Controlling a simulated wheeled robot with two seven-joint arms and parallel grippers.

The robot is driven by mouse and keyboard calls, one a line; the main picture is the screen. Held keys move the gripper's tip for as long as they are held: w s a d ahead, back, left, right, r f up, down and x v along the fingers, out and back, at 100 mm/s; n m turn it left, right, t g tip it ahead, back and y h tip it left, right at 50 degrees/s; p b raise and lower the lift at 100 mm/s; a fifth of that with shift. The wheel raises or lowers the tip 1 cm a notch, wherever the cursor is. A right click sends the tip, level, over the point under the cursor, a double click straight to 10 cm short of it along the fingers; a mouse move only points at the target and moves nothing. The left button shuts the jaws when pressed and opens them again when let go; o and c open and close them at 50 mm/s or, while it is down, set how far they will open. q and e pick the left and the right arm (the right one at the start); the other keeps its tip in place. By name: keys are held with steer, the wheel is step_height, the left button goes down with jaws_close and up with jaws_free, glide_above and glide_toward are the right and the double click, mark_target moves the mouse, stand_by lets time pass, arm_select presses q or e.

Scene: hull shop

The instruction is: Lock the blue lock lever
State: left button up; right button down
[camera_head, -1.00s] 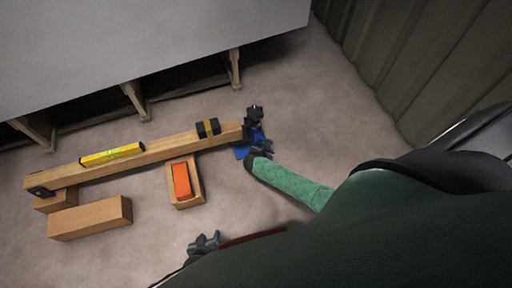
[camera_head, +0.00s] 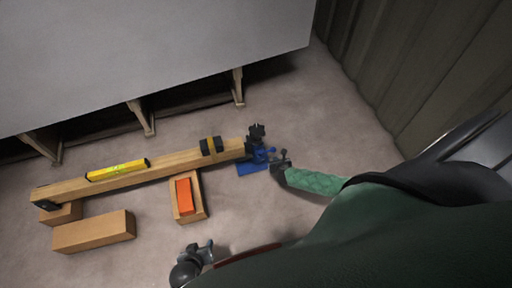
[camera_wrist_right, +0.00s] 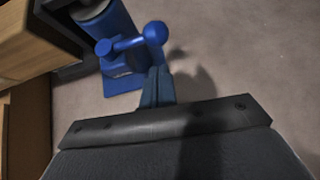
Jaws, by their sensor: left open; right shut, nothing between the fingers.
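The blue lock lever (camera_wrist_right: 130,40) shows in the right wrist view as a short rod with a ball knob, on a blue fixture at the end of a wooden beam (camera_head: 140,168). In the head view the fixture (camera_head: 252,168) sits at the beam's right end; the lever is too small there to make out its angle. My right gripper (camera_head: 281,158) is shut and empty just right of the fixture. In the wrist view its fingertips (camera_wrist_right: 156,85) lie just below the knob; contact cannot be told. My left gripper (camera_head: 204,250) is open and empty, low in the head view.
A yellow level (camera_head: 117,170) lies on the beam, and a dark clamp (camera_head: 211,145) wraps it. An orange block (camera_head: 184,196) lies in a wooden tray (camera_head: 203,209). A loose wooden block (camera_head: 94,232) lies at left. Bare floor is right of the fixture.

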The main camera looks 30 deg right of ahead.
steer(key=shift+r, duration=0.15)
steer(key=shift+w, duration=0.1)
arm_select(q)
steer(key=shift+s+r, duration=0.1)
steer(key=shift+r, duration=0.05)
arm_select(e)
steer(key=shift+w+a, duration=0.35)
steer(key=shift+a, duration=0.25)
